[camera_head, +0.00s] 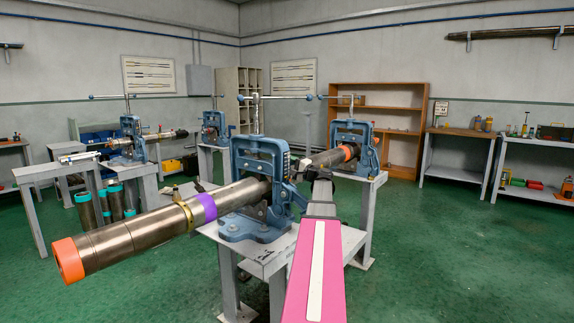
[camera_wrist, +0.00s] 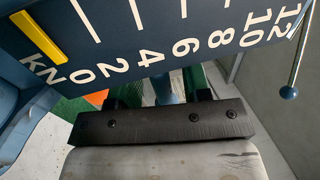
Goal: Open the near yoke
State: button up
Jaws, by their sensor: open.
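The near yoke (camera_head: 262,160) is a blue upright frame on a blue vise base (camera_head: 250,228), standing closed-looking around a long steel pipe (camera_head: 140,232). A screw with a cross handle (camera_head: 258,97) rises from its top. My gripper (camera_head: 299,166) is at the yoke's right side, partly hidden by my arm. In the wrist view my gripper (camera_wrist: 158,100) is open, its two dark fingers apart, facing blue parts beneath a scale plate (camera_wrist: 170,35) marked 0 to 12 and KN. A yellow pointer (camera_wrist: 38,37) lies by the 0. Contact cannot be told.
A second blue vise (camera_head: 352,142) stands behind on the right. The pipe, with an orange end (camera_head: 68,260) and purple band (camera_head: 204,207), juts out to the left front. A wooden bench (camera_head: 468,132) is at the back right. Green floor is clear on the right.

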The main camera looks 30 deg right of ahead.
jog(key=shift+x, duration=0.95)
grip_shut()
